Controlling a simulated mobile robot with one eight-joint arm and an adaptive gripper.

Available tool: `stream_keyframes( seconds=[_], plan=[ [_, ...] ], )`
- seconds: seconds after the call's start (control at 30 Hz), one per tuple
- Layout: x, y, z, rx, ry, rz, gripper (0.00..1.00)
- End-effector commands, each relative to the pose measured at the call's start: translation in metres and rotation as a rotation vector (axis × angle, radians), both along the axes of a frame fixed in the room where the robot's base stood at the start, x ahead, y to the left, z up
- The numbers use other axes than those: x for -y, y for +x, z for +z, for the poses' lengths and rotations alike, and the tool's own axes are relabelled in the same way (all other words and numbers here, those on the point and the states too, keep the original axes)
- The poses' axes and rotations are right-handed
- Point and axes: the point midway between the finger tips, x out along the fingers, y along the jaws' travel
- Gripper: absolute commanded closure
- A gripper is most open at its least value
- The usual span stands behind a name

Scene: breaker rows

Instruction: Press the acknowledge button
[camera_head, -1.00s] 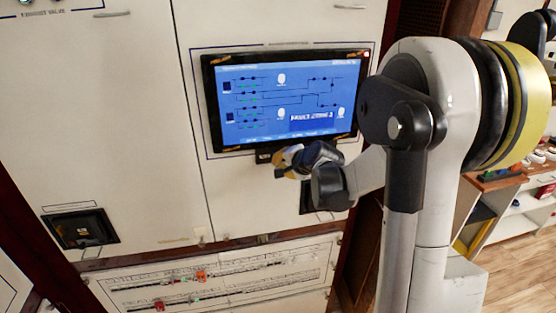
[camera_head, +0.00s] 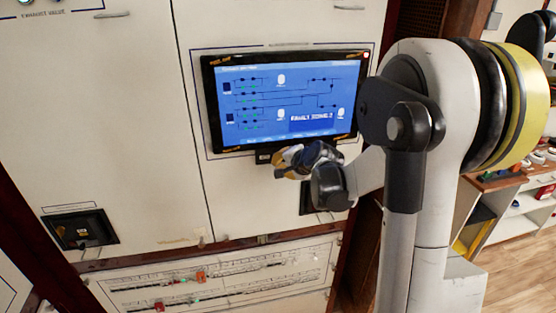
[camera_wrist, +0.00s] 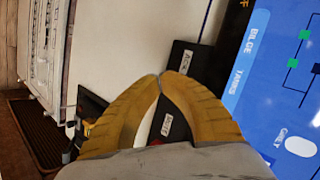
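A black panel strip below the screen shows in the wrist view, with a plate (camera_wrist: 187,57) lettered "ACK" just beyond my fingertips. A second white label (camera_wrist: 167,124), hard to read, shows between my fingers. I cannot make out the acknowledge button itself; my fingers cover part of the strip. My gripper (camera_wrist: 162,76) is shut, its yellow fingertips meeting with nothing seen between them. In the head view my gripper (camera_head: 285,172) is just below the lower edge of the screen (camera_head: 285,100). I cannot tell whether it touches the panel.
The screen shows a blue line diagram with a "FAULT ZONE 2" box. A breaker panel (camera_head: 220,282) with red and green marks lies below. A black recessed handle (camera_head: 80,229) is at lower left. Shelves (camera_head: 515,215) stand at right, beyond my arm.

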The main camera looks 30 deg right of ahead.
Motion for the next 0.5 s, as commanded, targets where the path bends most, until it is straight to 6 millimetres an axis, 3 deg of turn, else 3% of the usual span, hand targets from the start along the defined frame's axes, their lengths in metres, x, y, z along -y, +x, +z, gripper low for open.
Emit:
stream_keyframes(
  seconds=[0.5],
  plan=[
    [0.0012, 0.004, -0.0006, 0.0, 0.0, 0.0, 1.0]
  ],
)
